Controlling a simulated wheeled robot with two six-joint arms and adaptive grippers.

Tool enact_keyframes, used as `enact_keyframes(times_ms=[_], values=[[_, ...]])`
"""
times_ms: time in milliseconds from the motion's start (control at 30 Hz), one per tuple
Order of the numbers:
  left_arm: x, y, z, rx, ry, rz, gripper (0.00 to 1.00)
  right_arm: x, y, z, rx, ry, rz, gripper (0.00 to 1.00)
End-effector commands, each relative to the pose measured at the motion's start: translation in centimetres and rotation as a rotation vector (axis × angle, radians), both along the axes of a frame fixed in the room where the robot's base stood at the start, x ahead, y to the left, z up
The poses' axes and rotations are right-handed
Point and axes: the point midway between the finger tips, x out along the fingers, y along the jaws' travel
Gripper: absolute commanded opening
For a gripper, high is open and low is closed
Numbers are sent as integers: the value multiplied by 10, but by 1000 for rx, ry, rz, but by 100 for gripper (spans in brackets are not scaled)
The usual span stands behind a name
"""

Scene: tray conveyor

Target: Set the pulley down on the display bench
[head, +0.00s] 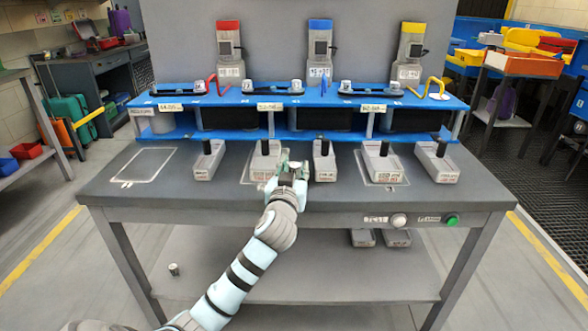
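The display bench (225,195) is a grey table with outlined rectangles on its top. My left gripper (290,166) is over the middle of the bench top, near its front, between two grey bins. Its fingers are small and partly hidden by my wrist, so I cannot tell whether they are open or shut. I cannot make out a pulley in or under them. A small dark cylinder with a light top (174,270) stands at the left of the lower shelf; I cannot tell what it is. My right gripper is out of view.
Several grey bins with black uprights, including one at the left (207,162) and one at the right (435,163), line the bench top. A blue shelf rack (310,98) stands behind them. The left outlined rectangle (146,165) is bare. Buttons (398,221) sit on the front edge.

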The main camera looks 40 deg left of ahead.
Motion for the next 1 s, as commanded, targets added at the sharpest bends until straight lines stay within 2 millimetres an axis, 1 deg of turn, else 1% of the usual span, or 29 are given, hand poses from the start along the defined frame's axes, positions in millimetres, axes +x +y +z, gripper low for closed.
enact_keyframes(times_ms=[167, 267, 367, 400, 467, 600, 700, 833, 967, 1000], values=[[0, 0, 3, 0, -1, 0, 32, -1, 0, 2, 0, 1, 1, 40], [-7, -5, 3, 0, 1, -1, 32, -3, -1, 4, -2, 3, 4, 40], [-23, -13, 4, 0, 1, -2, 32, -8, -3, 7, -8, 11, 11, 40], [-31, -18, 4, -1, 2, -2, 32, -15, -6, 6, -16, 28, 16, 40], [-44, -26, 4, -2, 1, -2, 32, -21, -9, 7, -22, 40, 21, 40], [-78, -45, 4, -3, 2, -1, 32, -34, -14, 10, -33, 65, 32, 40], [-95, -55, 3, -4, 0, -1, 32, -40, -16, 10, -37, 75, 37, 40], [-104, -59, 2, -2, 0, 1, 32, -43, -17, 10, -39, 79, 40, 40], [-104, -60, 2, 0, 1, 0, 32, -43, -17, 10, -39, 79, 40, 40], [-103, -60, -2, 1, 11, -5, 32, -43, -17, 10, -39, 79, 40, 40]])
